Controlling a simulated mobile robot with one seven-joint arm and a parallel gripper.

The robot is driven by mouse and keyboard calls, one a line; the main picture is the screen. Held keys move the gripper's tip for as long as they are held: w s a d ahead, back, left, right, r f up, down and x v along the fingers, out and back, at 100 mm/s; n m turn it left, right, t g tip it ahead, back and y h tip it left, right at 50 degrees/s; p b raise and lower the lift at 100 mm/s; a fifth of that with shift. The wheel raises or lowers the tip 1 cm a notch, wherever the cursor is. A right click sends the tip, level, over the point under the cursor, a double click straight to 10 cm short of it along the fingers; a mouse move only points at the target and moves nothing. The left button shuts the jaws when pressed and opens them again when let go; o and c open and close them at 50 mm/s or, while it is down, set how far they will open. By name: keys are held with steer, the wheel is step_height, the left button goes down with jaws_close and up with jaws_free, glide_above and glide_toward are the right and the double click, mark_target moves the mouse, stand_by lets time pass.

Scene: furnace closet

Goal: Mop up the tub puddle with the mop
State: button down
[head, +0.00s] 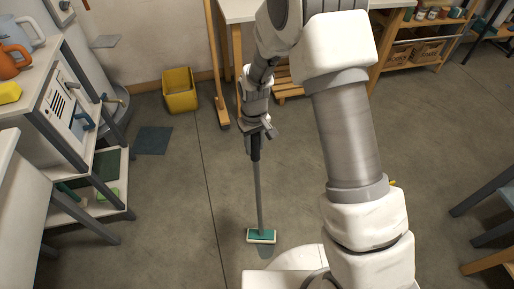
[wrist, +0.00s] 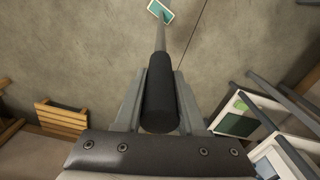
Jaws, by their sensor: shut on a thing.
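The mop (head: 259,190) has a dark grip, a thin grey pole and a flat teal-and-white head (head: 261,236). My gripper (head: 258,133) is shut on the dark grip near its top. In the wrist view the grip (wrist: 161,95) lies between my fingers, with the head (wrist: 160,11) far off at the top. The pole is nearly upright, and the head is at or just above the floor. A darker patch (head: 265,251) shows just below the head; I cannot tell whether it is a puddle or shadow. A grey tub (head: 117,110) stands at the left.
A dark teal square (head: 153,140), seemingly a mat, lies on the floor near the tub. A yellow bin (head: 179,91) stands by the back wall. Shelving with crates (head: 428,50) is at the back right, and a cabinet lines the left. The floor between is largely clear.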

steer(key=shift+s+f, duration=0.2)
steer(key=shift+f, duration=0.1)
steer(key=w+a, duration=0.3)
steer(key=w, duration=0.3)
steer(key=shift+w+a+r+t, duration=0.2)
steer(key=shift+r+t, duration=0.1)
steer(key=shift+r, duration=0.15)
steer(key=shift+y, duration=0.3)
steer(key=w, duration=0.1)
steer(key=w+a+b, duration=0.1)
steer(key=w, duration=0.1)
steer(key=w+a+f+b, duration=0.1)
steer(key=shift+w+a, duration=0.1)
steer(key=shift+w, duration=0.15)
steer(key=shift+f, duration=0.1)
steer(key=shift+t, duration=0.3)
